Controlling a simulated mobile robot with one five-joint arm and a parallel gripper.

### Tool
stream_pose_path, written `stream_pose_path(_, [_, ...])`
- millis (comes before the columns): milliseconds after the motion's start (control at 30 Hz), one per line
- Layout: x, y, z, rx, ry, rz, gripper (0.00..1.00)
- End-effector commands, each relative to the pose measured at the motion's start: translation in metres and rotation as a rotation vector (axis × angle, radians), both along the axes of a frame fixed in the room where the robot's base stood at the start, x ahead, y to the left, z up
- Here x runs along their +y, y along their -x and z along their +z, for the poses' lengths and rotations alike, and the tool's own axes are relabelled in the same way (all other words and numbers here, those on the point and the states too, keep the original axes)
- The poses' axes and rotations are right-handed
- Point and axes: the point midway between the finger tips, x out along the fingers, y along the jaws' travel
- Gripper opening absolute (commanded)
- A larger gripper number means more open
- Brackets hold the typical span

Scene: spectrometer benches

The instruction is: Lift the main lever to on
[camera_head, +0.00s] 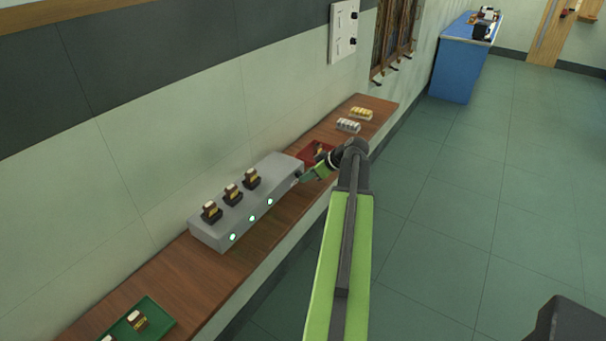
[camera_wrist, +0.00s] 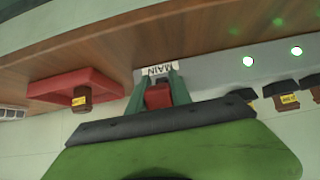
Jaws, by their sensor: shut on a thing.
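The grey box (camera_head: 276,171) sits on the wooden shelf. Its "MAIN" label (camera_wrist: 160,70) shows in the wrist view, with the red main lever (camera_wrist: 158,96) just beside it. My gripper (camera_wrist: 160,90) has its two green fingers on either side of the red lever and is shut on it. In the head view my gripper (camera_head: 303,177) is at the right end of the grey box, and it hides the lever there. I cannot tell the lever's exact angle.
Three dark sockets with gold-topped pieces (camera_head: 232,195) stand on the box, with three lit green lights (camera_head: 252,218) along its front. A red tray (camera_head: 312,150) with a piece lies just beyond the box. A green tray (camera_head: 140,324) is at the near end. Floor is clear at right.

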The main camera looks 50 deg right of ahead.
Motion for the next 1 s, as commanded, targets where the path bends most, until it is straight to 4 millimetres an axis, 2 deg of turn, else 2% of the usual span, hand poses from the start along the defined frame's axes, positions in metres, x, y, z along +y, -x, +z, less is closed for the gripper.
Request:
stream_pose_path(333, [-0.004,0.004,0.0,0.0,-0.006,-0.002,0.0])
stream_pose_path(367, [-0.004,0.004,0.0,0.0,-0.006,-0.002,0.27])
stream_pose_path(533, [-0.007,0.006,0.0,0.0,-0.005,-0.008,0.47])
stream_pose_path(833, [-0.009,0.009,0.002,0.001,-0.003,-0.011,0.47])
stream_pose_path(1000, [-0.01,0.026,0.026,0.001,-0.004,-0.014,0.47])
